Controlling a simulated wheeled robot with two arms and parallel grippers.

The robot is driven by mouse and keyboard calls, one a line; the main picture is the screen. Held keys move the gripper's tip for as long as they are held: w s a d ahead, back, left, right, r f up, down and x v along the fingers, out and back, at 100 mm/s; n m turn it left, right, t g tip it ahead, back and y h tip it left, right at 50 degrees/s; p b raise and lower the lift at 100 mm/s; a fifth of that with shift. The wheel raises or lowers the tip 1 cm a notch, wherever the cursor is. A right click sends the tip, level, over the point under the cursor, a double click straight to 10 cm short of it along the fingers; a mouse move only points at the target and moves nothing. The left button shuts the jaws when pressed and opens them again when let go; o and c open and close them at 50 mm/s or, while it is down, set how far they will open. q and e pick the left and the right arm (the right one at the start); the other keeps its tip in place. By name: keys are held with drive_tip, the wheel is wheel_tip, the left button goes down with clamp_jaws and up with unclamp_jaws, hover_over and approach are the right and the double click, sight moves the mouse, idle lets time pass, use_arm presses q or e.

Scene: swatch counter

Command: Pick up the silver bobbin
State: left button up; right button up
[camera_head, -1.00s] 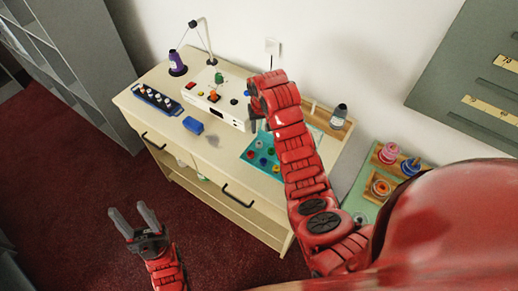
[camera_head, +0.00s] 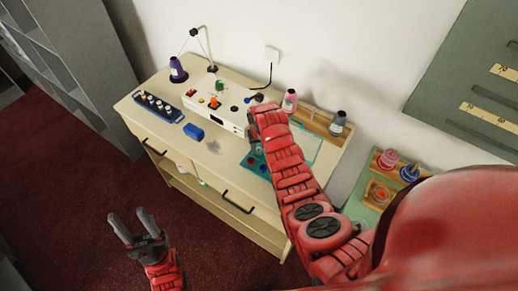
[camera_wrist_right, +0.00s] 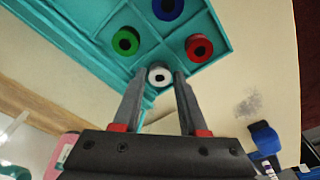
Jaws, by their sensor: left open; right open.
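The silver bobbin (camera_wrist_right: 159,76) shows as a pale ring with a dark centre at the near edge of the teal tray (camera_wrist_right: 95,20) in the right wrist view. My right gripper (camera_wrist_right: 160,74) is open, and its fingertips appear on either side of the bobbin in that view; I cannot tell how far above it they are. In the head view the teal tray (camera_head: 248,163) is partly hidden by my right arm, and I cannot make out the silver bobbin there. My left gripper (camera_head: 128,228) is open and empty, low and left of the counter.
Green (camera_wrist_right: 125,41), red (camera_wrist_right: 199,47) and blue (camera_wrist_right: 167,8) bobbins lie in nearby tray compartments. A blue block (camera_head: 194,132) and a white machine (camera_head: 215,112) stand left of the tray.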

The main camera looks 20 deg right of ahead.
drive_tip(key=shift+f, duration=0.1)
clamp_jaws()
idle(0.5)
